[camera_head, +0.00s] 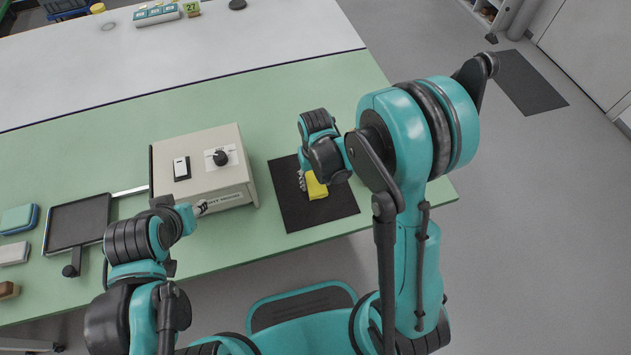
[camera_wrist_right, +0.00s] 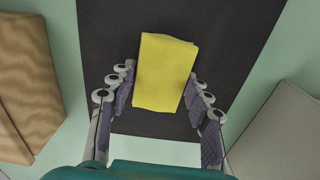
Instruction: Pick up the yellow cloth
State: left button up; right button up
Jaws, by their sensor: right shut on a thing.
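The yellow cloth (camera_head: 316,188) is a small folded pad at the black mat (camera_head: 292,212) on the green bench. My right gripper (camera_head: 304,181) is at the cloth and partly covers it from above. In the right wrist view the cloth (camera_wrist_right: 163,72) lies between the two rows of fingers of the right gripper (camera_wrist_right: 160,95), which is shut on its near part. I cannot tell whether the cloth is clear of the mat. My left gripper (camera_head: 201,208) is in front of the beige box, away from the cloth; its fingers are too small to judge.
A beige box (camera_head: 215,190) with a knob and switch stands left of the mat. A dark tray (camera_head: 78,222) is further left, beside a teal-lidded container (camera_head: 18,219). Green bench (camera_head: 310,90) behind the mat is clear. Its right end drops to grey floor.

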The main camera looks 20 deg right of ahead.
jog(key=shift+r+p, duration=0.3)
jog(key=shift+r, duration=0.2)
jog(key=r, duration=0.1)
jog(key=r+p, duration=0.2)
jog(key=r, duration=0.1)
jog(key=shift+w+d, duration=0.15)
jog(key=shift+d, duration=0.2)
jog(key=w+d+r+p, duration=0.3)
jog(key=d+r, duration=0.3)
jog(key=d, duration=0.4)
jog(key=shift+w, duration=0.8)
